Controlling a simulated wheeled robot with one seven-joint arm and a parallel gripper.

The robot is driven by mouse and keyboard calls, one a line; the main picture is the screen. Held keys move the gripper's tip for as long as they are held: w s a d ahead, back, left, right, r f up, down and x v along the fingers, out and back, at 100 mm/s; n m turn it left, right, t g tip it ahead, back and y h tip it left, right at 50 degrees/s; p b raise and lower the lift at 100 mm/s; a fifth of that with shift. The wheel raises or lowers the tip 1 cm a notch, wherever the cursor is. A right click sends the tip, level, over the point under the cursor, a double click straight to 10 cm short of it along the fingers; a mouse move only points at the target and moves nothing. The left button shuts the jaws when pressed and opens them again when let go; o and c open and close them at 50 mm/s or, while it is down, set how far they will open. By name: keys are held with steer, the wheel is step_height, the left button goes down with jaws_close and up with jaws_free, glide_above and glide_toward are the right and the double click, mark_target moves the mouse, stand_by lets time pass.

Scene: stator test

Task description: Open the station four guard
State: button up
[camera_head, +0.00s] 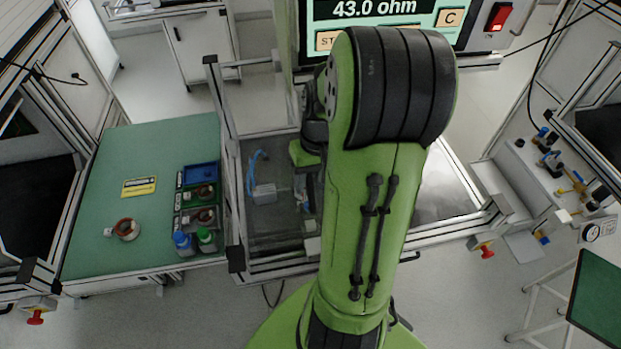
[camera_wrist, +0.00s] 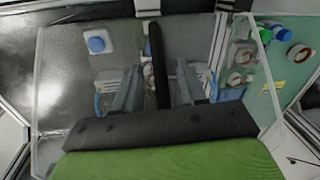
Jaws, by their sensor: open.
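The clear guard pane (camera_wrist: 65,75) with pale edges spans most of the wrist view. A dark bar (camera_wrist: 157,50), perhaps its handle, stands between the two grey fingers of my gripper (camera_wrist: 158,80). The fingers are apart, one on each side of the bar; I cannot tell whether they touch it. In the head view a framed station (camera_head: 275,225) with clear panels stands in the middle, and my arm hides its right part. My gripper is hidden there behind my arm. No station number is readable, and I cannot tell how far the guard is raised.
A green-topped bench (camera_head: 125,215) on the left holds a copper-wound ring (camera_head: 127,229), a blue bin (camera_head: 201,174) and blue and green-capped bottles (camera_head: 206,238). A tester screen (camera_head: 380,9) reads 43.0 ohm behind my arm. A side bench with fittings (camera_head: 555,165) stands at right.

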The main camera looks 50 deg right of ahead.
steer(key=shift+c, duration=0.4)
jaws_close()
